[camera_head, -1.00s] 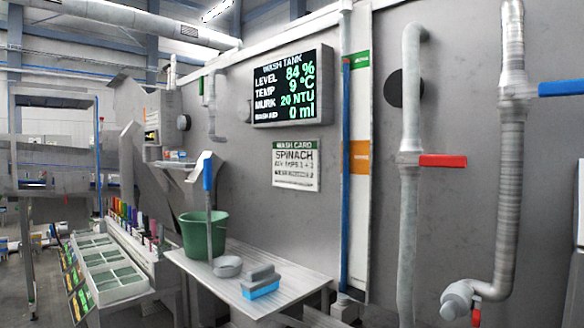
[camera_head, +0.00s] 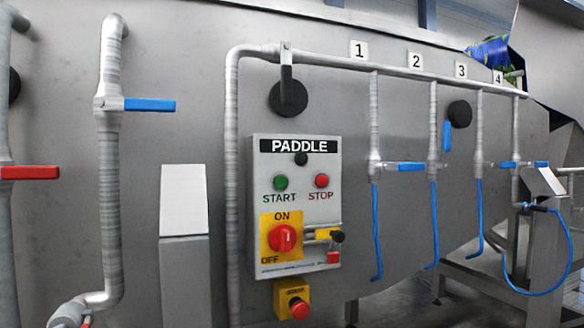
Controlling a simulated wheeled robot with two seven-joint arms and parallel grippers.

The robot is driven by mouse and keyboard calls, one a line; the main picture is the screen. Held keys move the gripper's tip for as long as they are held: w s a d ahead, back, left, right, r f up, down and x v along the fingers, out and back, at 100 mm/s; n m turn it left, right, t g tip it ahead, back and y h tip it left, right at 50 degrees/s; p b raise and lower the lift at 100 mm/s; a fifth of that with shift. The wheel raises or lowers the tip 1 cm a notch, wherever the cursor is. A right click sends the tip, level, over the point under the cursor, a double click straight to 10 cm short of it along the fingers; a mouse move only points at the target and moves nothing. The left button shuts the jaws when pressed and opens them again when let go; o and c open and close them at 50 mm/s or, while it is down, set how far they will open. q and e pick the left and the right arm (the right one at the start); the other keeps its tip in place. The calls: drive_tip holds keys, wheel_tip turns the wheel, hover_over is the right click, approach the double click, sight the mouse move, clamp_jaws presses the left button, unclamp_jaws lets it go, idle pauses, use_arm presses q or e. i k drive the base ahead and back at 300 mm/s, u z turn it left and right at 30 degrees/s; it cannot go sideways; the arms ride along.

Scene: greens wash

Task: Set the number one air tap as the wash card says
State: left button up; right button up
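The number one air tap (camera_head: 405,166) hangs below the label 1 (camera_head: 359,49) on the overhead pipe. Its blue lever is horizontal, pointing right, across its vertical pipe (camera_head: 375,110). A blue hose (camera_head: 377,230) hangs below it. Beside the number two pipe (camera_head: 433,110), a blue lever (camera_head: 447,136) stands upright. The number three tap's lever (camera_head: 508,165) is horizontal. Neither gripper is in view.
The paddle control box (camera_head: 297,205) stands left of tap one, with an emergency button (camera_head: 299,308) below. A blue-levered tap (camera_head: 148,105) and a red-levered tap (camera_head: 30,172) are farther left. A grey post (camera_head: 184,250) stands before the tank.

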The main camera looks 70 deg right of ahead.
sight(400, 167)
drive_tip(key=u, duration=2.15)
drive_tip(key=k, duration=2.55)
drive_tip(key=z, duration=1.4)
